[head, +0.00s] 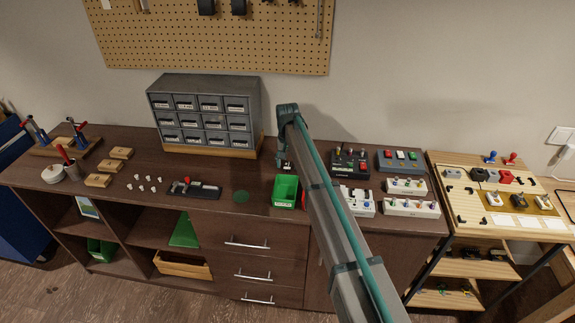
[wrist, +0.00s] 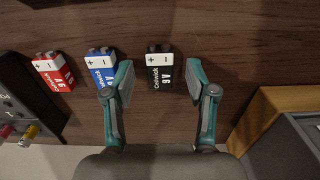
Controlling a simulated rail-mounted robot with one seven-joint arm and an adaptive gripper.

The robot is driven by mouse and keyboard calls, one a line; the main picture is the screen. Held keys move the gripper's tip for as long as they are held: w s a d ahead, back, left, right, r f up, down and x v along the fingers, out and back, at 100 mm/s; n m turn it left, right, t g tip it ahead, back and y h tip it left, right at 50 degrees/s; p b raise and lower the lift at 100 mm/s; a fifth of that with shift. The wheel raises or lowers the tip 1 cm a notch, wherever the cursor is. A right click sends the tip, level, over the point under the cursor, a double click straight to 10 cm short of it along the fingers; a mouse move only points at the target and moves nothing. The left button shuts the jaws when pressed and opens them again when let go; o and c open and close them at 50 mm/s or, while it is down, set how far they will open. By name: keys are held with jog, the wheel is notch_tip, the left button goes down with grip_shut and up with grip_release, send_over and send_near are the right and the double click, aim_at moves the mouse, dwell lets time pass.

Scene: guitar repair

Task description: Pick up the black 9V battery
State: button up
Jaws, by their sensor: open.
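The black 9V battery (wrist: 159,68) lies on the dark wood bench top in the wrist view, its terminals toward the top of the picture. My gripper (wrist: 158,80) is open, with one finger on each side of the battery and a gap to each. The left finger is close to a blue 9V battery (wrist: 101,66). A red 9V battery (wrist: 53,70) lies further left. In the head view, my gripper (head: 284,158) points down over the back of the bench, and the black battery cannot be made out there.
A grey drawer cabinet (head: 205,112) on a wooden base stands left of my gripper in the head view. A green bin (head: 286,191) stands in front. A black pedal box (head: 350,163) is to the right. Bare bench top (wrist: 220,30) lies above the black battery in the wrist view.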

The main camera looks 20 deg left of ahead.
jog(key=shift+f, duration=0.2)
grip_shut()
jog(key=shift+r, duration=0.2)
